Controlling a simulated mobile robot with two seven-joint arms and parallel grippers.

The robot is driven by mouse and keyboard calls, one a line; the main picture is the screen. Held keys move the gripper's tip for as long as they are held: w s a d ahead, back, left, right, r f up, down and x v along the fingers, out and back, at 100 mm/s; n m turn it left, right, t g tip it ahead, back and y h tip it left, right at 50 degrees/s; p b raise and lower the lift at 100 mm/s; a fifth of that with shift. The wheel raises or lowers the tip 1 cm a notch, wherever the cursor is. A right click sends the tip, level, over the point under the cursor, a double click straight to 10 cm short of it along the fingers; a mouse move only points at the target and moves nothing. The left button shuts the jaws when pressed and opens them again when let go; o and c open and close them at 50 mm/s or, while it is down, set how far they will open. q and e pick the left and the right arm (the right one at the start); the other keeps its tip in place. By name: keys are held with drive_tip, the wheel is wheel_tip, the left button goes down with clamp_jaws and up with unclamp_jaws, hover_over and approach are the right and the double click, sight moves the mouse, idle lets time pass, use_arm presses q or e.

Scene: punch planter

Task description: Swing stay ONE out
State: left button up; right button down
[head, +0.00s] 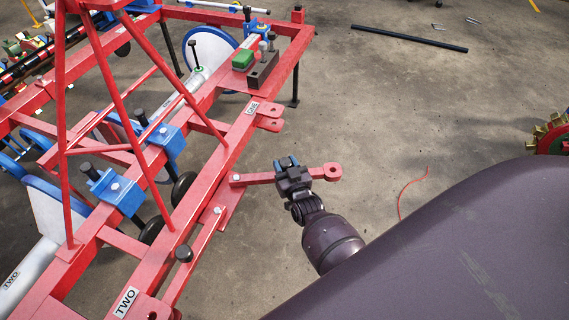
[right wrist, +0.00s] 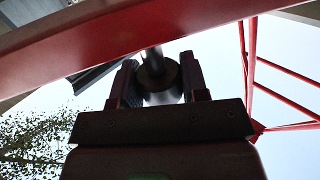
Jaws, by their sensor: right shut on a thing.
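Stay ONE is a red flat bar (head: 258,179) with a ring eye (head: 333,172) at its free end. Its other end meets the red frame at a bolt (head: 236,178). The bar stands out sideways from the frame over the bare floor. My right gripper (head: 288,163) is at the bar's middle, shut on its dark knob. In the right wrist view the knob (right wrist: 160,75) sits between the fingers, under a red bar (right wrist: 130,45). The head view hides the knob. The ONE label (head: 252,108) is beside a red two-lug bracket (head: 270,116). My left gripper is not in view.
A second red stay (head: 200,240) with a black knob (head: 184,253) lies along the frame near the TWO label (head: 126,301). Red slanted struts (head: 140,110) rise from the frame. A black bar (head: 408,38) and red cord (head: 405,195) lie on the floor. The floor right of the bar is mostly clear.

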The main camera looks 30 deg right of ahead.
drive_tip(key=shift+s+a, duration=0.1)
drive_tip(key=shift+s, duration=0.1)
idle(0.5)
drive_tip(key=c, duration=0.6)
unclamp_jaws()
drive_tip(key=shift+s+a, duration=0.1)
drive_tip(key=shift+s, duration=0.45)
drive_tip(key=p+v, duration=0.1)
drive_tip(key=v, duration=0.8)
drive_tip(key=shift+s+a+p, duration=0.25)
drive_tip(key=shift+s+p, duration=0.05)
drive_tip(key=shift+p, duration=0.05)
